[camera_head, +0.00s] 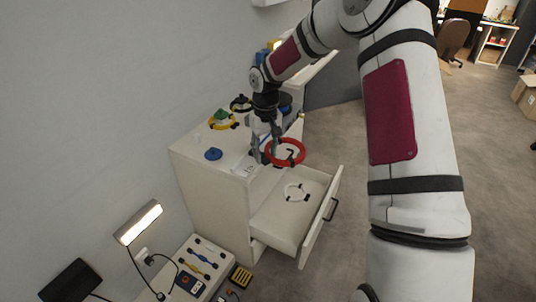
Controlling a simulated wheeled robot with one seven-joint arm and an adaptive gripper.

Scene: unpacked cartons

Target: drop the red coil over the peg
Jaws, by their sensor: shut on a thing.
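The red coil (303,154) is a ring held by my gripper (266,156), which is shut on its left side. The coil is in the air, above the open drawer (270,222) and near the right edge of the white cabinet's top (195,150). A small dark shape shows through the coil; I cannot tell what it is. I cannot clearly make out the peg. It may be hidden by my gripper or be too small to tell.
A yellow ring (214,126) with a green piece, a black ring (241,104) and a blue disc (213,154) are on the cabinet. A white ring (296,192) lies in the drawer. Open floor lies right of the drawer.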

